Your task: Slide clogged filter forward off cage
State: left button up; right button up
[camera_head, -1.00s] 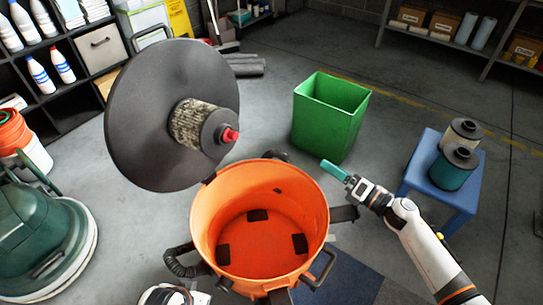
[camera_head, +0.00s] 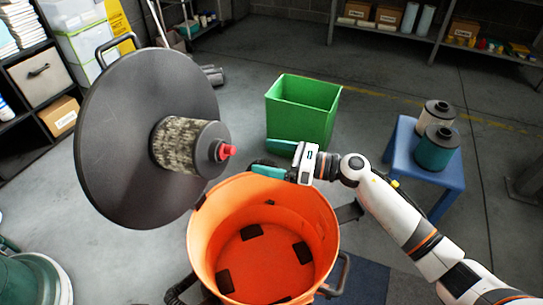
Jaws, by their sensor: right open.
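The clogged filter (camera_head: 180,146) is a grey-brown, mottled cylinder. It sticks out sideways from the inner face of the black round lid (camera_head: 110,120), which stands tilted up behind the orange drum (camera_head: 205,250). A black cap with a red knob (camera_head: 228,151) is at the filter's outer end. The cage is hidden by the filter. My right gripper (camera_head: 268,159) is open and empty, with teal fingers pointing left toward the filter. It is above the drum's rear rim, right of the red knob and apart from it. My left gripper is not in view.
A green bin (camera_head: 300,110) stands behind my right gripper. A blue stool (camera_head: 430,172) at the right holds a teal filter (camera_head: 436,150) and a pale filter (camera_head: 436,116). Shelves line the back and left. Floor between bin and stool is clear.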

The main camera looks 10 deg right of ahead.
aim_at(231, 149)
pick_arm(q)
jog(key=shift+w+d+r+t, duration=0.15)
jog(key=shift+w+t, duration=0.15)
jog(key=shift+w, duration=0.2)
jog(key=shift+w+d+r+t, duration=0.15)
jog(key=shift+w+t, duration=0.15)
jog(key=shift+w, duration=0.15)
pick_arm(e)
jog(key=shift+x, duration=5.1)
jog(key=shift+c, duration=0.6)
